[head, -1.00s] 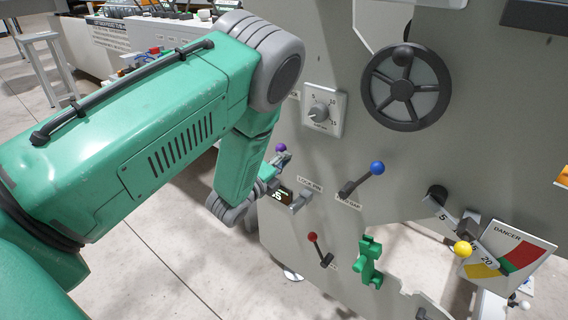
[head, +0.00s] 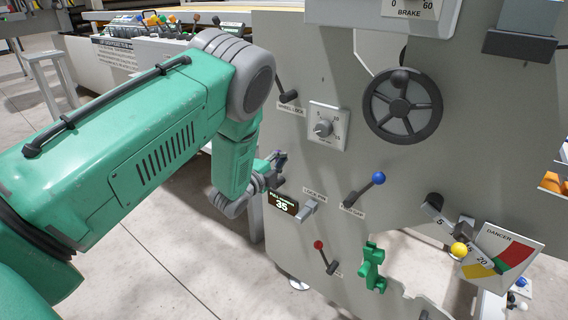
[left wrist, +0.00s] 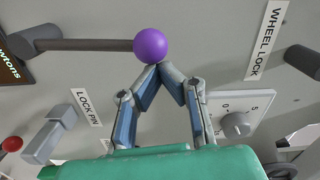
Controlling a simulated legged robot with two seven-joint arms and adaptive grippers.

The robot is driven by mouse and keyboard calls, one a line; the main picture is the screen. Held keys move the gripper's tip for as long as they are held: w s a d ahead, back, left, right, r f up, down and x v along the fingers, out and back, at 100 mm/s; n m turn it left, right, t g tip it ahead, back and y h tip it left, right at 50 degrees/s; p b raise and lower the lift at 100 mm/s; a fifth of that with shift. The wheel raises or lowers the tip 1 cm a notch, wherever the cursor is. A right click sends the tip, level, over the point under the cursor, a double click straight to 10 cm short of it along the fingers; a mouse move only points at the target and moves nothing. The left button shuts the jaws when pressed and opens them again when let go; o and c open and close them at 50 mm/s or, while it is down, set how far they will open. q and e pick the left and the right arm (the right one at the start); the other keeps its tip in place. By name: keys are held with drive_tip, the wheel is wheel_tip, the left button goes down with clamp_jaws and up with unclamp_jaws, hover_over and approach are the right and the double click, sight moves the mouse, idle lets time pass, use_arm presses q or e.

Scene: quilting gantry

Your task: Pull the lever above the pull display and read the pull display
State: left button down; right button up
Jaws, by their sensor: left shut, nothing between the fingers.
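The pull display (head: 283,203) is a small dark screen on the grey panel and reads 35. The lever above it ends in a purple ball (left wrist: 150,46), which shows clearly in the left wrist view on a grey rod (left wrist: 85,45). My left gripper (head: 279,160) is shut, with nothing between its fingers. In the left wrist view its fingertips (left wrist: 158,68) meet at the ball's edge, touching or almost touching it. In the head view my gripper and arm largely hide the lever. A corner of the display (left wrist: 10,65) shows the word newtons. My right gripper is not in view.
A lock pin handle (head: 308,207) sits right beside the display. A blue-ball lever (head: 378,178), a red-ball lever (head: 319,245), a dial (head: 323,129), a wheel-lock lever (head: 288,96) and a black handwheel (head: 402,105) are on the same panel. Open floor (head: 150,270) lies left.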

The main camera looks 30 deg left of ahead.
use_arm(q)
drive_tip(key=a+n+p, duration=0.1)
drive_tip(key=a+n, duration=0.2)
drive_tip(key=a, duration=0.1)
drive_tip(key=shift+w+a+r, duration=0.1)
drive_tip(key=shift+w+a, duration=0.05)
drive_tip(key=shift+a, duration=0.6)
drive_tip(key=shift+w+a, duration=0.1)
drive_tip(key=shift+a, duration=0.15)
drive_tip(key=shift+p, duration=0.3)
